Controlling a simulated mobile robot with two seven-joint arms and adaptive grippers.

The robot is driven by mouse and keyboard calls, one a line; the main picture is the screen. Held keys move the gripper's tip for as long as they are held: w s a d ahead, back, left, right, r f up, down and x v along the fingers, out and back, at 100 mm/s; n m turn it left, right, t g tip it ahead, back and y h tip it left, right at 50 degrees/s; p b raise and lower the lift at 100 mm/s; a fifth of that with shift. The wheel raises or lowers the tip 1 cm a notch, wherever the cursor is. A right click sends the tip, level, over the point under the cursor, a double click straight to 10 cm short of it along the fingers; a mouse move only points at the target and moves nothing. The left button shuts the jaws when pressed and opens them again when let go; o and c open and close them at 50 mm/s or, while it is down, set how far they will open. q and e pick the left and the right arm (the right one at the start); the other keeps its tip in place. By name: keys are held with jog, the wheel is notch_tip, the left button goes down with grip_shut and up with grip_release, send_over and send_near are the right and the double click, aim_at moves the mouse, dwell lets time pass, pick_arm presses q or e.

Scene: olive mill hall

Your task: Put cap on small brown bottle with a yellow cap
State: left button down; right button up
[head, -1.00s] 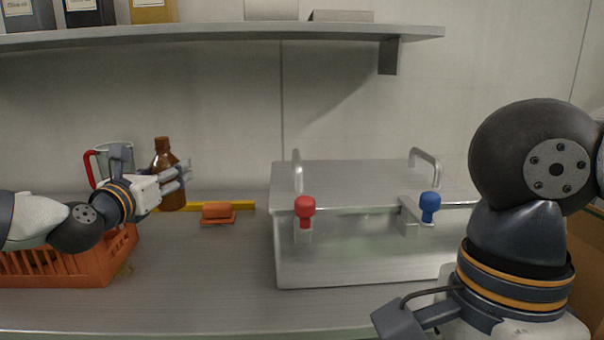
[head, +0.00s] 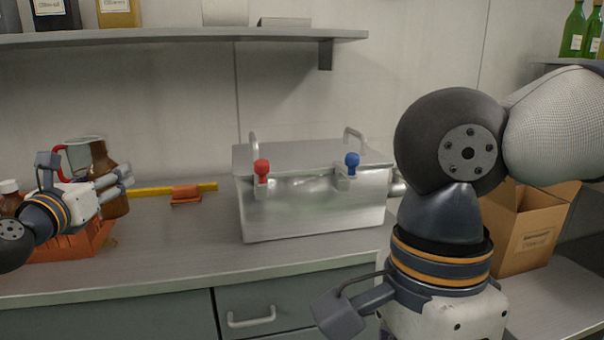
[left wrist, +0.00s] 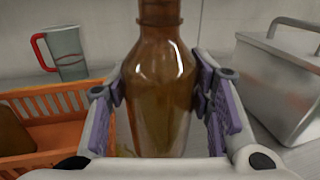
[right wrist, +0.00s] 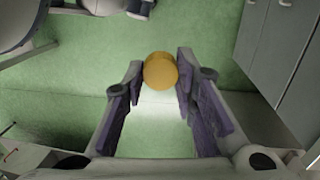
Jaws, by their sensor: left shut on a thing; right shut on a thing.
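The small brown bottle (head: 117,205) is at the left of the head view, partly behind my left gripper (head: 122,182). Its brown neck shows no cap in the head view. In the left wrist view the bottle (left wrist: 158,85) is between the finger pads of my left gripper, which is shut on it; its top is cut off. I cannot tell whether its base touches the counter. The yellow cap (right wrist: 160,70) is at the fingertips of my right gripper (right wrist: 160,84), shut on it, above green floor. The right fingers are outside the head view.
An orange crate (head: 72,247) with a white-capped brown bottle (head: 9,187) is at left, near a grey red-handled jug (head: 78,156). A steel box (head: 315,205) stands mid-counter. An orange block (head: 186,193) lies by a yellow bar (head: 150,191). A cardboard box (head: 530,240) is at right.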

pick_arm(q)
jog(key=shift+s, duration=0.2)
pick_arm(e)
jog(key=shift+s, duration=0.25)
pick_arm(q)
jog(key=s+d+f+m+g+h, duration=0.1)
jog(key=s+d+f+h, duration=0.3)
jog(key=s+d+f, duration=0.5)
jog(key=s+d+f+m+g+h, duration=0.1)
jog(key=s+d+f+m+h, duration=0.3)
jog(key=s+d+f, duration=0.6)
jog(key=s+h, duration=0.1)
jog(key=s, duration=0.5)
jog(key=shift+d+f+m+g, duration=0.2)
jog(key=shift+m+g, duration=0.1)
jog(key=shift+s+d+f, duration=0.1)
